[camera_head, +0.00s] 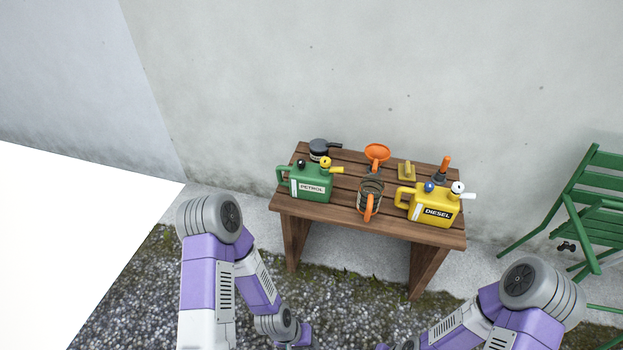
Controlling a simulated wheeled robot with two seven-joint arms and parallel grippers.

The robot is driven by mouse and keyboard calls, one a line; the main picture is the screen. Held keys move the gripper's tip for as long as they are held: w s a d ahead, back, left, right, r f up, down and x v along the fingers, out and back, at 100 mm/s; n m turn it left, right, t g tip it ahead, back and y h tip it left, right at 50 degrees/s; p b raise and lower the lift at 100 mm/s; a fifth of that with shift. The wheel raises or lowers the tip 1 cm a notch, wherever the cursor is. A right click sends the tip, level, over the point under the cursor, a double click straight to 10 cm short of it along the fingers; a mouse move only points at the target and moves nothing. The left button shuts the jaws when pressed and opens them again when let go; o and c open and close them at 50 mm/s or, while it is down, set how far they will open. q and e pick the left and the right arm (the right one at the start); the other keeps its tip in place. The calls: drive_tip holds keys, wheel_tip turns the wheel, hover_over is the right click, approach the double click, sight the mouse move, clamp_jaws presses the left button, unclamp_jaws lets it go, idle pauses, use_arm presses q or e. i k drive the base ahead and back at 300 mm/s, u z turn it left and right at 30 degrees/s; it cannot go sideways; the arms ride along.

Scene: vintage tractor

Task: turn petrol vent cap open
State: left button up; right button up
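The green petrol can (311,185), with a white PETROL label, stands on the left part of the wooden bench. A small black cap (300,163) sits on its top left, and a yellow cap and spout (327,163) are on its top right. Which one is the vent cap, and whether it is turned, I cannot tell at this size. My two arms reach in from the bottom, below and in front of the bench, apart from the can. Neither gripper shows; both arms run out at the lower edge.
The slatted bench (400,227) also holds a yellow diesel can (432,206), an orange funnel (377,153), a metal jug with orange handle (370,196), a black round-headed item (319,147) and an orange-handled tool (444,165). A green chair (592,200) stands right. A wall rises behind.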

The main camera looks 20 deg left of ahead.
sight(301, 162)
drive_tip(key=u, duration=2.3)
drive_tip(key=i, duration=1.65)
drive_tip(key=z, duration=1.7)
